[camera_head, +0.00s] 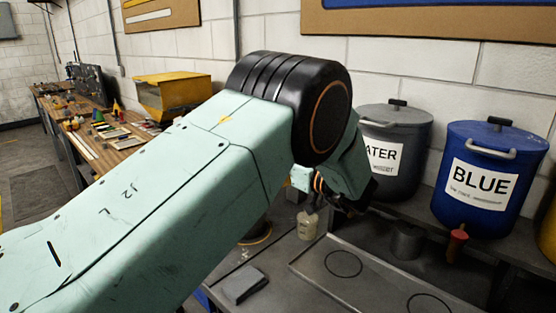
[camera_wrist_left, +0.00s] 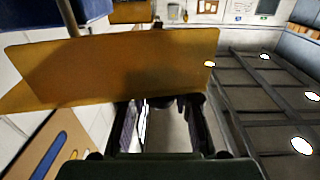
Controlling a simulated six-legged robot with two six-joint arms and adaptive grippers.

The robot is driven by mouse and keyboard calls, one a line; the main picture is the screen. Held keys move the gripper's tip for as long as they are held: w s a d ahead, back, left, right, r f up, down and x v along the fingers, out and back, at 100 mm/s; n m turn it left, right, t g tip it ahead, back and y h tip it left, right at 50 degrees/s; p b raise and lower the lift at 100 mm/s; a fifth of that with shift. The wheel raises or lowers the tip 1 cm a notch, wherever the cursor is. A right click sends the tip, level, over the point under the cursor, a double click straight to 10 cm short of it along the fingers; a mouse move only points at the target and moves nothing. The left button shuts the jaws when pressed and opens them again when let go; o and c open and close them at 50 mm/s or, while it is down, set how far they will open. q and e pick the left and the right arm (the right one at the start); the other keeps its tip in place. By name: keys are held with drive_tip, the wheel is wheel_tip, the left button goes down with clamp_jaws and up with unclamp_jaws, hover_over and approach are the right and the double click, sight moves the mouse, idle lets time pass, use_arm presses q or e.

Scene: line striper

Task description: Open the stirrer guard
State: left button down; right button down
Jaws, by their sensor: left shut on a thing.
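An amber flat panel (camera_wrist_left: 120,65), which looks like the stirrer guard, fills the upper left of the left wrist view and sits right at my left gripper's fingertips. My left gripper (camera_wrist_left: 168,103) is shut at the panel's lower edge in that view; the exact grip point is dark and hard to make out. In the head view my left arm reaches across the middle, and its elbow and wrist hide most of the gripper and whatever it holds. My right gripper is in neither view.
A grey lidded bucket (camera_head: 399,155) and a blue lidded bucket (camera_head: 484,190) stand on a shelf at right. A small pale bottle (camera_head: 307,226) stands below my wrist. A tray (camera_head: 375,285) with ring marks lies at lower right. A cluttered wooden bench (camera_head: 122,150) is at left.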

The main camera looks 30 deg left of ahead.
use_arm(q)
drive_tip(key=shift+s+f, duration=0.25)
drive_tip(key=shift+f, duration=0.15)
drive_tip(key=c, duration=1.6)
unclamp_jaws()
drive_tip(key=shift+c, duration=0.2)
drive_tip(key=o, duration=0.6)
drive_tip(key=shift+s+d+r, duration=0.1)
drive_tip(key=shift+s+r, duration=0.15)
drive_tip(key=shift+r, duration=0.15)
drive_tip(key=shift+w, duration=0.15)
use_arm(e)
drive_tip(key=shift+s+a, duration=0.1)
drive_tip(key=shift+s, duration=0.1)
use_arm(q)
drive_tip(key=shift+d, duration=0.15)
drive_tip(key=v, duration=0.7)
